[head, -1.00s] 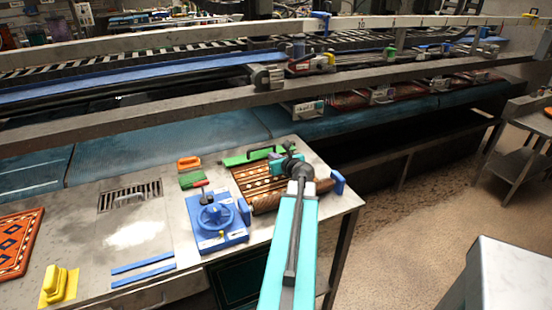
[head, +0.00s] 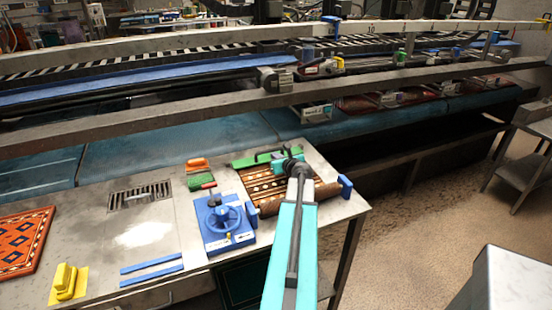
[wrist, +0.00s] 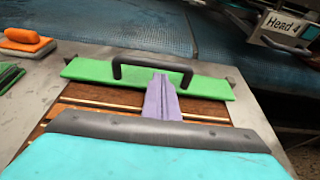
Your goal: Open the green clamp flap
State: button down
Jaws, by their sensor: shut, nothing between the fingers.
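The green clamp flap (head: 243,162) lies across the far end of the patterned rug on the steel table. In the wrist view it is a long green bar (wrist: 212,86) with a black arched handle (wrist: 130,73) on top. It looks flat and down on the rug. My gripper (wrist: 162,79) is shut and empty; its purple fingers point at the handle from the near side. In the head view my arm hides the fingers and part of the flap.
A blue handwheel unit (head: 222,222) stands left of the rolled brown rug (head: 300,199). An orange brush (head: 197,164) and a green pad (head: 201,182) lie left of the flap. The blue conveyor (head: 130,153) runs behind the table.

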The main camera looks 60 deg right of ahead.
jog(key=shift+s+a, duration=0.1)
jog(key=shift+a, duration=0.15)
jog(key=shift+d, duration=0.15)
jog(key=shift+d+r, duration=0.1)
jog(key=shift+w+d+r+p, duration=0.1)
jog(key=shift+w+r+p, duration=0.1)
jog(key=shift+p, duration=0.15)
jog(key=shift+w+d+r+p, duration=0.2)
jog(key=shift+w+r+p, duration=0.1)
jog(key=shift+r+p, duration=0.35)
jog(key=shift+w+d+r+p, duration=0.2)
jog(key=shift+w+r+p, duration=0.05)
jog(key=shift+r+p, duration=0.35)
jog(key=shift+w+d+r+p, duration=0.7)
jog(key=shift+w+r+p, duration=0.25)
jog(key=shift+p, duration=0.25)
jog(key=shift+w+d+r+p, duration=0.3)
jog(key=shift+w+d+p, duration=0.25)
jog(key=shift+w, duration=0.1)
jog(key=shift+w+d+r+p, duration=0.25)
jog(key=shift+w+d+p, duration=0.2)
jog(key=shift+w+p, duration=0.15)
jog(key=shift+w+d+f+p, duration=0.1)
jog(key=shift+w+d+p, duration=0.2)
jog(key=shift+w, duration=0.05)
jog(key=shift+w+d+p, duration=0.2)
jog(key=shift+w+p, duration=0.15)
